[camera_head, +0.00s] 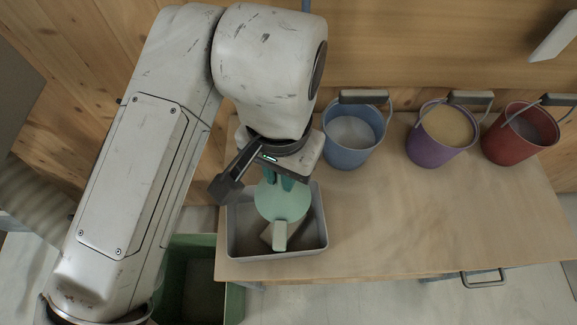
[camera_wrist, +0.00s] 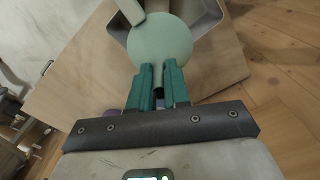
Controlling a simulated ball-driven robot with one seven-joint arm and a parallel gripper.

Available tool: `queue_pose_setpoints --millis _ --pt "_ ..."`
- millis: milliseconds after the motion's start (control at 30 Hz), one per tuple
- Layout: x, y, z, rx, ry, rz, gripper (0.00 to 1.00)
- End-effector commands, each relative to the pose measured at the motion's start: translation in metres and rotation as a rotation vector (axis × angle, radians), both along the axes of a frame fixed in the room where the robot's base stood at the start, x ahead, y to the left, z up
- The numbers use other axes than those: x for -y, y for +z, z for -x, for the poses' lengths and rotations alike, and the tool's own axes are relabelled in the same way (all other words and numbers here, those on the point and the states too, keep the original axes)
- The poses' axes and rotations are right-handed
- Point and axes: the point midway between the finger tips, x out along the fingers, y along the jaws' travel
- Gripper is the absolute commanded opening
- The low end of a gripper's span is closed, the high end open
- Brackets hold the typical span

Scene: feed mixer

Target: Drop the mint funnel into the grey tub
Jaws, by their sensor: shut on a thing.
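The mint funnel (camera_head: 281,203) has a round pale green body and a pale handle-like piece pointing toward the front. My gripper (camera_head: 275,179), with teal fingers, is shut on the funnel's narrow end. The funnel also shows in the wrist view (camera_wrist: 159,42), beyond the fingertips (camera_wrist: 158,75). The grey tub (camera_head: 318,244) stands at the table's front left corner. The funnel is over the tub's opening and hides part of it. I cannot tell how high above the tub floor it is. Something pale shows inside the tub below the funnel.
A blue bucket (camera_head: 350,152), a purple bucket (camera_head: 430,152) and a red bucket (camera_head: 505,150) stand along the back of the wooden table (camera_head: 420,220). A green bin (camera_head: 234,300) is on the floor at the front left. The table's front right is clear.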

Motion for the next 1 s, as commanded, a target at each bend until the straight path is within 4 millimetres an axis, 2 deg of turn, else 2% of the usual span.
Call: queue_pose_setpoints --millis 33,300,667,700,1000 --pt "0.000 -0.011 0.000 -0.001 0.000 0.000 0.00" --pt "0.000 -0.039 0.000 0.000 0.001 -0.001 0.00" --pt "0.000 -0.043 0.000 0.000 0.001 0.000 0.00" --pt "0.000 -0.043 0.000 0.000 0.001 0.000 0.18" --pt "0.000 -0.043 0.000 0.000 0.000 0.000 0.46"
